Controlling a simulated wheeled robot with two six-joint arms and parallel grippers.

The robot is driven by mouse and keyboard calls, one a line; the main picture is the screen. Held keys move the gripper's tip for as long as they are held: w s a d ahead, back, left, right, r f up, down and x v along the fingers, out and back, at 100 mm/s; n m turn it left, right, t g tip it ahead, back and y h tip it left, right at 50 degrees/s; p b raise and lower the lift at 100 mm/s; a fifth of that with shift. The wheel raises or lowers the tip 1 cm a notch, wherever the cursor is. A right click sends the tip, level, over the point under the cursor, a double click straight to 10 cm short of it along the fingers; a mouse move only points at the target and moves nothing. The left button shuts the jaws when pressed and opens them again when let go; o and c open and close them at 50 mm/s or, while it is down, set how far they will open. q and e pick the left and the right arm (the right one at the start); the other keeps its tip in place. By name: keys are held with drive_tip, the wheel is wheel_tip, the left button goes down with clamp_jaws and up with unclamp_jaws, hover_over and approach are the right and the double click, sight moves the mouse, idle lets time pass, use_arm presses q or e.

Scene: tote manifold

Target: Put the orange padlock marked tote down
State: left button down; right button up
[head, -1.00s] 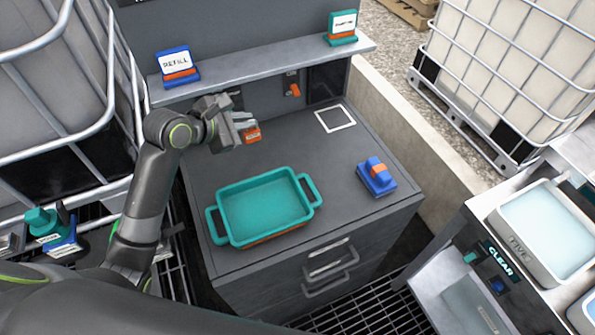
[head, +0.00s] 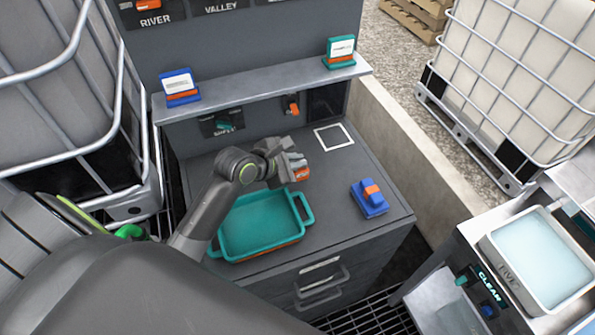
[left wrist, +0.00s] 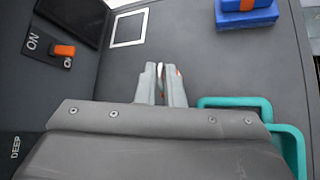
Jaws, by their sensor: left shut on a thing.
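My left gripper (head: 297,166) is shut on the orange padlock (head: 302,175), holding it over the dark bench top (head: 345,205), just beyond the teal tray's right handle. In the left wrist view the gripper (left wrist: 161,72) shows its fingers close together, with a sliver of the orange padlock (left wrist: 178,72) between them. The padlock's marking is not readable, and most of it is hidden by the fingers. A white square outline (head: 334,137) on the bench top is empty, to the right of and beyond the gripper. My right gripper is not in view.
A teal tray (head: 303,208) stands at the bench front, partly behind my left arm. A shelf (head: 265,88) with two signs runs along the back. An orange switch handle (head: 292,106) is on the back panel.

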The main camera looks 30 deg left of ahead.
sight(301, 170)
use_arm(q)
wheel_tip(301, 170, down, 4)
drive_tip(key=shift+r, duration=0.2)
drive_tip(key=shift+f, duration=0.1)
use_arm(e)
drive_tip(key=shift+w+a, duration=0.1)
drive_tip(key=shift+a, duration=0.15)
use_arm(q)
drive_tip(key=shift+f, duration=0.15)
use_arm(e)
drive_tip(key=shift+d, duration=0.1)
use_arm(q)
drive_tip(key=c, duration=1.5)
unclamp_jaws()
drive_tip(key=shift+c, duration=0.2)
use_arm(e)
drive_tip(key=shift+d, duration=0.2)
use_arm(q)
drive_tip(key=shift+s+a+r, duration=0.1)
drive_tip(key=shift+s+r, duration=0.1)
drive_tip(key=shift+r, duration=0.1)
drive_tip(key=v, duration=1.1)
drive_tip(key=shift+s, duration=0.2)
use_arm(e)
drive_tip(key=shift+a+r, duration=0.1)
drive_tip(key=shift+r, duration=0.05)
